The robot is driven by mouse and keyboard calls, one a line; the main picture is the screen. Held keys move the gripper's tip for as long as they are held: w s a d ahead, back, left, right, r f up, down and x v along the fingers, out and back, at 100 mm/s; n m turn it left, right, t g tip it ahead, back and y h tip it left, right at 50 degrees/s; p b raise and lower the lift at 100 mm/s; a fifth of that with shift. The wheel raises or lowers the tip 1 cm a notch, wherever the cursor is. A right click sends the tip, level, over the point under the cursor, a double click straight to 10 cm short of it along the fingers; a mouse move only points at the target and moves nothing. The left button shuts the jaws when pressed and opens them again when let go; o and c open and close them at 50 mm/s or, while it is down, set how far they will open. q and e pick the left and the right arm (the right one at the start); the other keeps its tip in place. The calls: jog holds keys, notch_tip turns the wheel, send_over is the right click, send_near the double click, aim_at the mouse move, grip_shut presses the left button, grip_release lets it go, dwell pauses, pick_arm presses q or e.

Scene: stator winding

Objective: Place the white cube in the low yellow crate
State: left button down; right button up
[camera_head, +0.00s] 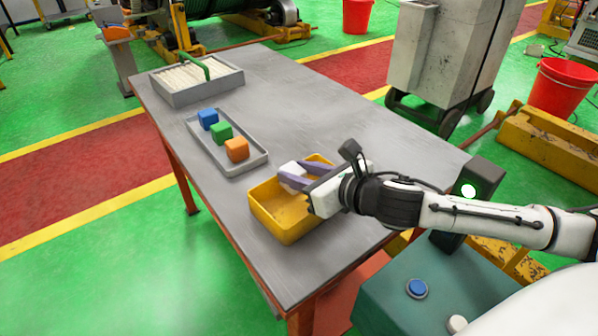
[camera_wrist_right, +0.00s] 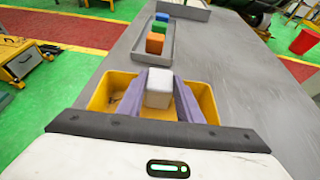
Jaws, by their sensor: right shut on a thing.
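The white cube (camera_head: 291,172) is held between the purple fingers of my right gripper (camera_head: 296,174), over the low yellow crate (camera_head: 265,219). In the right wrist view, the white cube (camera_wrist_right: 159,88) sits between the two fingers (camera_wrist_right: 159,92), with the yellow crate (camera_wrist_right: 112,90) below and to both sides. The fingers are shut on the cube. I cannot tell whether the cube touches the crate floor. My left gripper is not in view.
A grey tray (camera_head: 258,161) beside the crate holds a blue cube (camera_head: 208,118), a green cube (camera_head: 221,133) and an orange cube (camera_head: 237,150).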

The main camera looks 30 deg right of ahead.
jog(key=shift+f, duration=0.55)
jog(key=o, duration=1)
jog(key=shift+o, duration=0.3)
jog(key=shift+r, duration=0.15)
jog(key=shift+r, duration=0.3)
jog(key=p+v, duration=0.3)
jog(key=v, duration=0.9)
jog(key=shift+r, duration=0.3)
